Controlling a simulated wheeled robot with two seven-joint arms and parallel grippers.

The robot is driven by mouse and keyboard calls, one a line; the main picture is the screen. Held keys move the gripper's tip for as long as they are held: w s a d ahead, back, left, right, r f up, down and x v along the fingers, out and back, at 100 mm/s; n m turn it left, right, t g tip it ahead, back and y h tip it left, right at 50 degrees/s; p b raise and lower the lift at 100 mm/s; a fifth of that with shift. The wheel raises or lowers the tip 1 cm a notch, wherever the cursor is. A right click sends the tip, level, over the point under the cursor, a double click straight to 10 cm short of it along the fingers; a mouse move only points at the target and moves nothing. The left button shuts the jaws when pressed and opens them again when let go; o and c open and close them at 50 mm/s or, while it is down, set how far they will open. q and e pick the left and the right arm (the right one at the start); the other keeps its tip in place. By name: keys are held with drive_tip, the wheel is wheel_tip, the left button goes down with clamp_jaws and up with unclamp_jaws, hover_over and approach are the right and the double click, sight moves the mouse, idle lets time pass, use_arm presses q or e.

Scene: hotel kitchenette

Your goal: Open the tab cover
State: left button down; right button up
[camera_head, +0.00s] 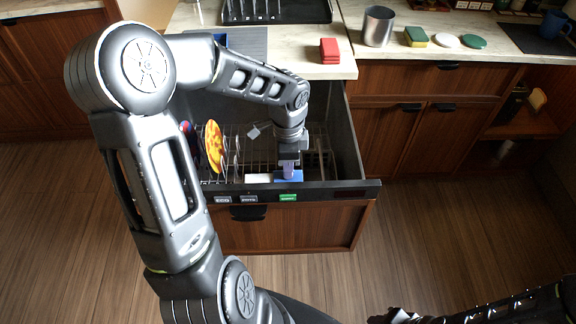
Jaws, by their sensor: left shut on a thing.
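A dishwasher drawer (352,150) stands pulled out below the counter. A small blue piece (294,178), which looks like the tab cover, lies at the inside of its front wall, beside a white piece (259,178). My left gripper (289,171) reaches down into the drawer and is shut on the blue piece or a pale part of it; its fingers partly hide the contact. I cannot tell whether the cover is raised. My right gripper (396,315) is low at the bottom edge, away from the drawer, dark and partly cut off.
In the drawer a wire rack (325,150) holds an orange-yellow plate (213,146). The front rim has several buttons, one of them green (288,198). On the counter are a red block (329,50), a metal cup (378,26) and a sponge (416,36). The floor in front is clear.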

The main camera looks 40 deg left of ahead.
use_arm(q)
drive_tip(key=s+a+p, duration=0.1)
drive_tip(key=s+a, duration=0.1)
drive_tip(key=a, duration=0.1)
drive_tip(key=shift+s+a+r+p, duration=0.2)
drive_tip(key=shift+s+a+p, duration=0.1)
drive_tip(key=shift+s+p, duration=0.05)
drive_tip(key=shift+s+a+f, duration=0.1)
drive_tip(key=shift+s+a, duration=0.1)
drive_tip(key=shift+a, duration=0.1)
drive_tip(key=c, duration=1.6)
unclamp_jaws()
drive_tip(key=shift+o, duration=0.2)
wheel_tip(320, 180, up, 8)
drive_tip(key=shift+f, duration=0.15)
